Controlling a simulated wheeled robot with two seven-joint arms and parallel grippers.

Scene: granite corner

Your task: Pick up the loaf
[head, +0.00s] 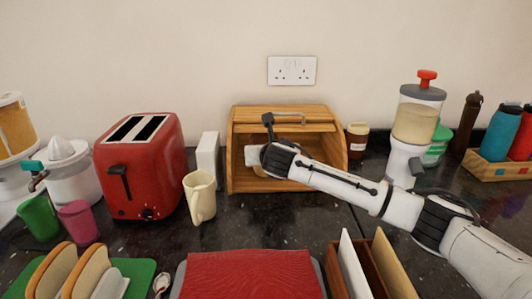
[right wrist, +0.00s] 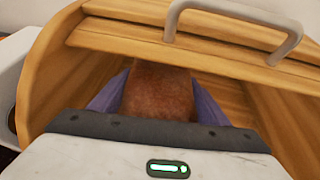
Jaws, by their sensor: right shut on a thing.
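The brown loaf (right wrist: 160,92) shows in the right wrist view, inside the wooden bread box (right wrist: 95,35). My right gripper (right wrist: 157,98) has reached into the box, with a bluish-purple finger on each side of the loaf, and is shut on it. The bread box (head: 238,178) also shows in the head view, at the middle against the wall, with its front open and a grey handle on its raised lid. There my right wrist covers much of the opening, so the fingertips and most of the loaf are hidden. My left gripper is not in view.
Left of the bread box stand a white upright box (head: 208,157), a cream jug (head: 200,198) and a red toaster (head: 140,170). Right of it are a small brown jar (head: 357,140) and a white dispenser (head: 411,130). A red-topped item (head: 250,275) lies in front.

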